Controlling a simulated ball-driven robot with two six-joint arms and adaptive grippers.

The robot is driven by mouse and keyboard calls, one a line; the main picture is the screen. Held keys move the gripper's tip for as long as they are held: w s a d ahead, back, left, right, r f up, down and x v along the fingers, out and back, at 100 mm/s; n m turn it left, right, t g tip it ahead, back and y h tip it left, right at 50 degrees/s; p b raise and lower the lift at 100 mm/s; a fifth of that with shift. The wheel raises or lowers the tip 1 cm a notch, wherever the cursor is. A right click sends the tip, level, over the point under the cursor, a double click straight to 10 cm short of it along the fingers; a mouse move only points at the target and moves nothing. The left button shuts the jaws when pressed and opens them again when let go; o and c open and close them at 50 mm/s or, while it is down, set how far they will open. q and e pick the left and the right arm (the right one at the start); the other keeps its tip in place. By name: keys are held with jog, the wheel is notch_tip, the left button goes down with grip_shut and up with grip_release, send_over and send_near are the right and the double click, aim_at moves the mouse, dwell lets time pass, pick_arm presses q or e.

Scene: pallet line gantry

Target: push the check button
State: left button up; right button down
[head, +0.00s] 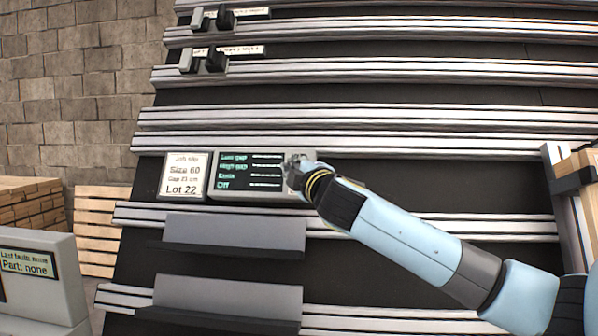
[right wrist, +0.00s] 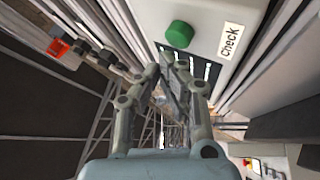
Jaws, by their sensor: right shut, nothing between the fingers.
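The check button is a round green button (right wrist: 180,34) on a light grey panel box in the right wrist view, beside a white label reading "Check" (right wrist: 231,41). My right gripper (right wrist: 174,60) is shut and empty. Its fingertips show just below the button in that view; I cannot tell whether they touch the box. In the head view my right gripper (head: 296,167) is at the right end of the grey panel box (head: 226,197) with its dark text display. The button cannot be made out there, behind the gripper. My left gripper is not in view.
A "Job slip" card (head: 185,176) reading Size 60, Lot 22 is left of the panel box. Metal rails (head: 400,118) cross the dark sloping board. Grey plates (head: 235,234) lie below. A red button (right wrist: 58,47) shows in the right wrist view.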

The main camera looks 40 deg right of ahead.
jog(key=shift+w+d+f, duration=0.1)
jog(key=shift+d+f, duration=0.05)
dwell(0.4)
jog(key=shift+w+d, duration=0.15)
jog(key=shift+w+d+f+b, duration=0.25)
jog(key=shift+d+f+b, duration=0.1)
jog(key=shift+b, duration=0.15)
dwell(0.8)
jog(key=shift+a+r, duration=0.1)
jog(key=shift+r, duration=0.05)
jog(key=shift+s+a+r+p, duration=0.3)
jog(key=shift+s+a+p, duration=0.2)
jog(key=shift+s+p, duration=0.05)
dwell(0.4)
jog(key=s+a+r+p, duration=0.2)
jog(key=a+p, duration=0.1)
jog(key=shift+s+a+r, duration=0.2)
jog(key=shift+s+a, duration=0.05)
jog(key=shift+s, duration=0.1)
